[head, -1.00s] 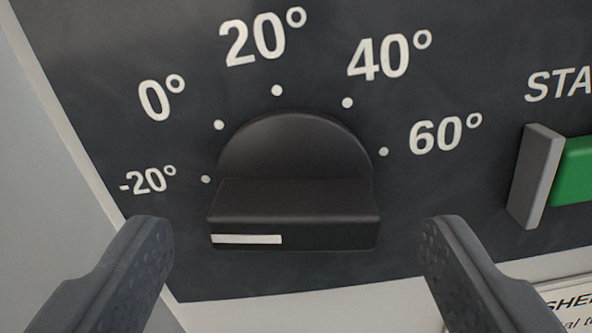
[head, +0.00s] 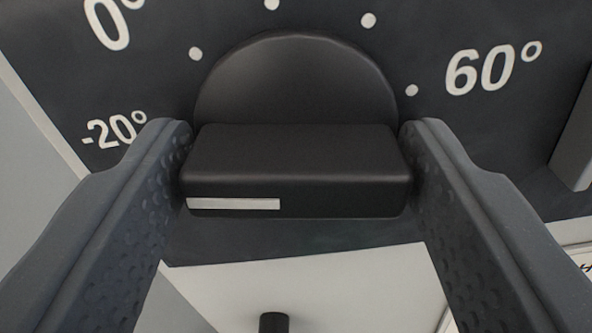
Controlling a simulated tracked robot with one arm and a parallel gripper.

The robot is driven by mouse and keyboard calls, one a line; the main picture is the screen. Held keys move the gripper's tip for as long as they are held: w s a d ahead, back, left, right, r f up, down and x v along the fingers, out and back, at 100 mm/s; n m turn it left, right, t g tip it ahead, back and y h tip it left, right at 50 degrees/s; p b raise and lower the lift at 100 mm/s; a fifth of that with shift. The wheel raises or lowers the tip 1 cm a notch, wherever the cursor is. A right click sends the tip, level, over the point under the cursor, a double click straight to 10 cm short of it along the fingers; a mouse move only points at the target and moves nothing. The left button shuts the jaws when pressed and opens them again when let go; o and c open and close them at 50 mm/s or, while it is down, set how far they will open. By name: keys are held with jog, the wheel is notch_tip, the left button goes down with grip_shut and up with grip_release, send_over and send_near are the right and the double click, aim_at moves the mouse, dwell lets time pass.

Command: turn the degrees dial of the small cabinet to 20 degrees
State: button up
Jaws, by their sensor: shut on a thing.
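The black degrees dial (head: 295,165) is in the middle of the head view, on a dark panel. Its raised grip bar lies across the picture, and a white pointer line (head: 233,204) marks the bar's left half. The line points left, toward the -20° side. The -20° (head: 115,130), 0° (head: 112,20) and 60° (head: 492,68) labels show; the 20° and 40° labels are out of view, though white dots show above the dial. My gripper (head: 297,150) is shut on the dial's bar, one finger at each end.
A grey raised part (head: 575,140) stands on the panel at the right edge. Below the dark panel is a white surface (head: 310,290) with a small black cylindrical part (head: 273,322). A pale grey area lies left of the panel.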

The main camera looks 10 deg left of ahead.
jog(key=shift+m+b, duration=0.5)
jog(key=shift+m, duration=1.4)
jog(key=m, duration=0.3)
jog(key=shift+m, duration=0.3)
jog(key=m, duration=0.5)
jog(key=shift+d, duration=0.1)
jog(key=shift+f+m+p, duration=0.1)
jog(key=shift+m+p, duration=0.2)
jog(key=shift+m, duration=1.4)
jog(key=o, duration=0.9)
jog(key=shift+d+f, duration=0.1)
jog(key=shift+d, duration=0.05)
jog(key=shift+c, duration=0.2)
